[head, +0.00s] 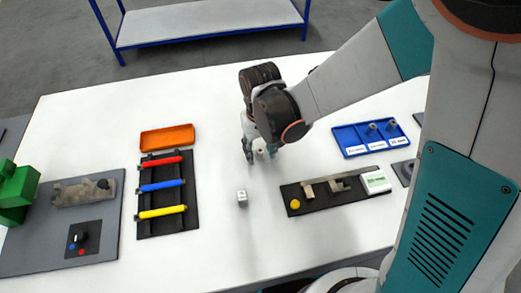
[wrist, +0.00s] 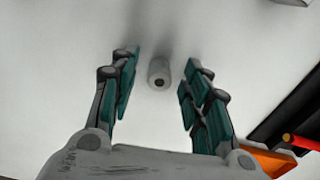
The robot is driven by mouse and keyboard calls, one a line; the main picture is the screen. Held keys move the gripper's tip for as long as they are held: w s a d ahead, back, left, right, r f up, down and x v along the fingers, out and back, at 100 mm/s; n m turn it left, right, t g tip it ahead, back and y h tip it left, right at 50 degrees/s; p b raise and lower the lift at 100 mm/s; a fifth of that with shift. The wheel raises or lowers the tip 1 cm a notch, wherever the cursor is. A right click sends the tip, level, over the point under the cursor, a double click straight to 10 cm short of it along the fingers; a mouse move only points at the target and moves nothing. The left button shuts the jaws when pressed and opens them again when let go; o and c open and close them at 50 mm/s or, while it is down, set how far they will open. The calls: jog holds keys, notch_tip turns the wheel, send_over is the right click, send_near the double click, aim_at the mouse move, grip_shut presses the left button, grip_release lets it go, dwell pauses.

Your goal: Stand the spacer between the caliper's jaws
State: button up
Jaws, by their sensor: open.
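A small pale grey spacer (wrist: 158,68) with a dark hole in its end is on the white table in the wrist view. It lies between my gripper's two teal-padded fingers, with a gap on each side. My gripper (head: 257,153) is open and low over the table's middle in the head view, where it partly hides the spacer. The caliper (head: 335,186) lies on a black board to the right of my gripper. It has tan jaws and a pale display block at its right end. A yellow button (head: 294,204) is at the board's left.
A blue labelled tray (head: 350,141) with small grey parts stands at right. A black rack (head: 143,205) with red, blue and yellow tubes and an orange tray (head: 167,137) are left. Table around the cube is clear.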

jog(key=shift+f, duration=0.5)
jog(key=shift+r, duration=0.1)
grip_shut()
jog(key=shift+r, duration=0.1)
